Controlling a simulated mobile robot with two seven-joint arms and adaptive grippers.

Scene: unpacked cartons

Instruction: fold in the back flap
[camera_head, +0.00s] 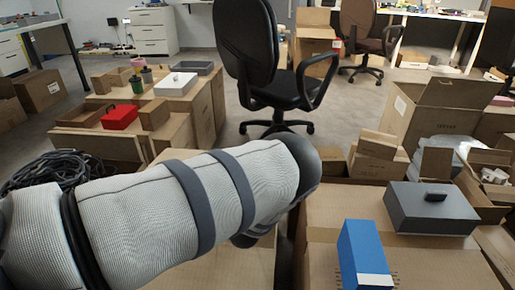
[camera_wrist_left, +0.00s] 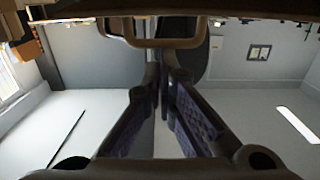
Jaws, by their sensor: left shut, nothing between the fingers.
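My left arm reaches across the head view from the left and hides its own gripper there. In the left wrist view the left gripper (camera_wrist_left: 161,77) is shut, its two dark fingers together with nothing between them. A brown cardboard-like edge (camera_wrist_left: 250,15) runs along the top of that view, beyond the fingertips. In the head view a cardboard panel (camera_head: 98,147) stands behind my arm; I cannot tell whether it is the back flap. Cardboard (camera_head: 232,270) shows below the arm, but most of that carton is hidden. My right gripper is in neither view.
A carton (camera_head: 325,207) at the front right bears a blue box (camera_head: 360,250) and a dark grey box (camera_head: 430,208). An open carton (camera_head: 403,112) stands behind it. Stacked cartons (camera_head: 205,108) with small items stand behind the arm. Black cables (camera_head: 50,168) lie left. A chair (camera_head: 245,45) stands beyond.

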